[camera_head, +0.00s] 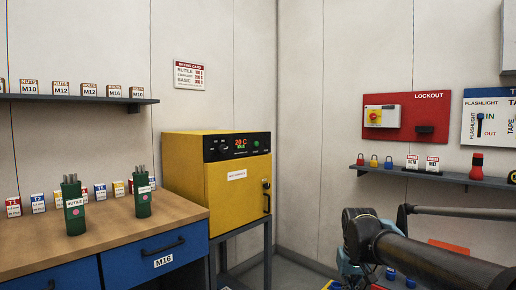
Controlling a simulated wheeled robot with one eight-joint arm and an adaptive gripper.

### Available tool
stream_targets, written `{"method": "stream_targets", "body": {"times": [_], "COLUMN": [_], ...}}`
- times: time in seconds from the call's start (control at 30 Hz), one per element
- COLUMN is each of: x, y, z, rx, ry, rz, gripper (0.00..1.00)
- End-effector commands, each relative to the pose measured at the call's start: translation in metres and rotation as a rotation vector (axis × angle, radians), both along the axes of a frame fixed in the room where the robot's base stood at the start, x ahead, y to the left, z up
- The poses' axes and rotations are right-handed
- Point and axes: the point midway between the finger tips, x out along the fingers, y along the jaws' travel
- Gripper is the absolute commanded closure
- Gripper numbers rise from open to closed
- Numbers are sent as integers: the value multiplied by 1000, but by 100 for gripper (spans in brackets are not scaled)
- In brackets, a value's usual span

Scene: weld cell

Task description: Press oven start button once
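The yellow oven (234,197) stands on a dark frame in the corner, its door shut. Its black control panel (237,146) has a lit display reading about 20 C, with dark knobs to its left. A small green button (256,143) is on the panel's right side; its label is too small to read. My arm comes in from the lower right, well apart from the oven. My gripper (350,272) is low in the picture, partly hidden by the arm and cut off by the bottom edge, so its fingers cannot be made out.
A wooden-topped bench (110,226) with blue drawers is at the left, carrying two green rod holders. A shelf (70,98) of labelled boxes hangs above it. On the right wall are a red lockout board (435,116) and a shelf (440,177) with padlocks and a flashlight.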

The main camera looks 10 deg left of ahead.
Motion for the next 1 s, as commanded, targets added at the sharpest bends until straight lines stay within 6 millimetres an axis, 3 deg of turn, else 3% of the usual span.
{"method": "stream_targets", "body": {"times": [0.17, 0.27, 0.37, 0.67, 1.0], "x": [-5, 11, 40, 163, 306], "y": [1, 3, 7, 43, 110], "z": [8, 23, 50, 154, 261], "rx": [1, 3, 6, 31, 72], "ry": [-18, -41, -84, -269, -479], "rz": [4, 17, 42, 135, 234], "gripper": [100, 100, 100, 100, 100]}}
